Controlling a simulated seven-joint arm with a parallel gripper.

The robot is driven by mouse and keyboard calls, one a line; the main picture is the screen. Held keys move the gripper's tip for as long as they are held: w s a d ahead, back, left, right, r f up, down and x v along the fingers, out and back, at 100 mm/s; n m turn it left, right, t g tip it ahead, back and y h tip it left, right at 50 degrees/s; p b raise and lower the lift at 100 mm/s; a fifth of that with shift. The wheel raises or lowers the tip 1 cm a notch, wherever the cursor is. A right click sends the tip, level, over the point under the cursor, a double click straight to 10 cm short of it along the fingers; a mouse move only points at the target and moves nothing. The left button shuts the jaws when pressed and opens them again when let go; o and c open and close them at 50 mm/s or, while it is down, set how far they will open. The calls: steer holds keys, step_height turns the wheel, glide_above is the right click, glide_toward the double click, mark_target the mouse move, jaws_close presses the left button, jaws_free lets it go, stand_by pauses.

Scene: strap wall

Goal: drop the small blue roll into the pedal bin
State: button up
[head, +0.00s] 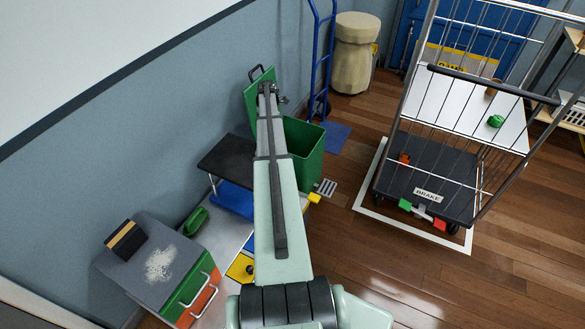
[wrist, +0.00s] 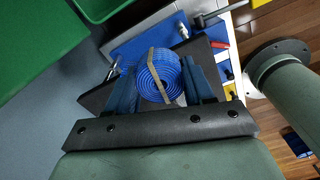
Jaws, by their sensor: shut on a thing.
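The blue roll (wrist: 168,86) is a coiled strap with a tan band across it, in the middle of the wrist view. My gripper (wrist: 158,78) is shut on it, with one dark finger on each side. In the head view my arm hides the gripper and the roll. The green pedal bin (head: 308,148) stands against the wall with its lid (head: 253,97) tilted up and open. My arm covers part of the bin. In the wrist view green surfaces fill the top left, including a bin-like rim (wrist: 97,10), apart from the roll.
A black-topped step (head: 228,158) with a blue lower part is left of my arm. A grey box (head: 160,262) stands at front left. A wire cart (head: 430,170) stands on a white-outlined patch to the right. Wooden floor (head: 400,270) is open at front right.

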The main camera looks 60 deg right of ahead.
steer(key=d+f, duration=0.5)
steer(key=d, duration=0.6)
steer(key=s+d+f+n, duration=0.1)
steer(key=d+f, duration=0.5)
steer(key=d, duration=0.5)
steer(key=shift+s+d+n, duration=0.2)
steer(key=shift+n, duration=0.1)
steer(key=shift+f, duration=0.2)
steer(key=shift+f, duration=2.85)
steer(key=o, duration=1.1)
steer(key=shift+r, duration=0.15)
step_height(320, 180, up, 14)
steer(key=shift+f, duration=0.2)
